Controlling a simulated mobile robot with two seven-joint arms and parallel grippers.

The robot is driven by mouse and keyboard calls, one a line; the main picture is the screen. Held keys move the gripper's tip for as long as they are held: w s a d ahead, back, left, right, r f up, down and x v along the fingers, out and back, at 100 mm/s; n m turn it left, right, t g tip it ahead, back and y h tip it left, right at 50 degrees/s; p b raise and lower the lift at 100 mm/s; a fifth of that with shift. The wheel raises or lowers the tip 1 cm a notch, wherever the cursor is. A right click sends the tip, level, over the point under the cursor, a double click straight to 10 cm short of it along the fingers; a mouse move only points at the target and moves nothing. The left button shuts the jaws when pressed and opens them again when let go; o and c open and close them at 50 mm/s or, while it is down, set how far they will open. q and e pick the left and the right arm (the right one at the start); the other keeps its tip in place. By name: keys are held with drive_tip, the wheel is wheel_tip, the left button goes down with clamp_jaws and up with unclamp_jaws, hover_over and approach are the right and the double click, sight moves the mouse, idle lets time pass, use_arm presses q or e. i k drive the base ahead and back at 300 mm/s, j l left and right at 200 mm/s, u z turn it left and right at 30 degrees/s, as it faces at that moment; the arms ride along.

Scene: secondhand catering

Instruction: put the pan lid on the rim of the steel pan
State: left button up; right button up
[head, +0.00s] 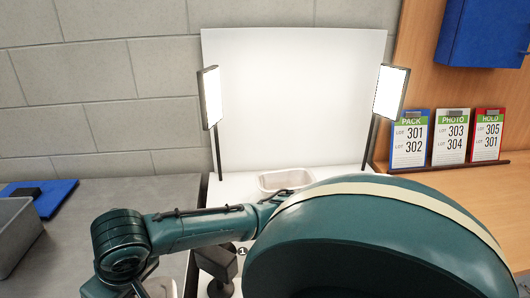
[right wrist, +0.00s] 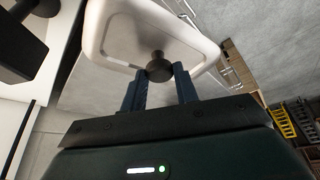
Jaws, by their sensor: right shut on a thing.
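The pan lid (right wrist: 112,28) is a pale, rounded rectangular piece with a dark round knob, in the right wrist view. My right gripper (right wrist: 159,72) is shut on this knob, with the lid beyond its fingertips. In the head view a pale edge (head: 160,288) shows at the bottom beneath my arm; it may be the lid. A pale, open rectangular container (head: 287,180) stands on the white surface, partly covered by my arm. I cannot tell whether it is the steel pan. My left gripper is not in view.
A black stand (head: 217,268) is close to my arm. Two light panels (head: 211,97) (head: 391,92) flank a white backdrop (head: 295,85). A grey bin (head: 17,235) and a blue board (head: 45,196) are at left. Lot cards (head: 453,137) stand at right.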

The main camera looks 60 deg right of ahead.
sight(286, 178)
drive_tip(key=k+j+z, duration=0.1)
drive_tip(key=j+z, duration=0.25)
drive_tip(key=z, duration=0.15)
drive_tip(key=k+j+z, duration=0.2)
drive_tip(key=z, duration=0.25)
drive_tip(key=i+j+z, duration=0.35)
drive_tip(key=i, duration=0.15)
drive_tip(key=i+l, duration=0.1)
drive_tip(key=i, duration=0.3)
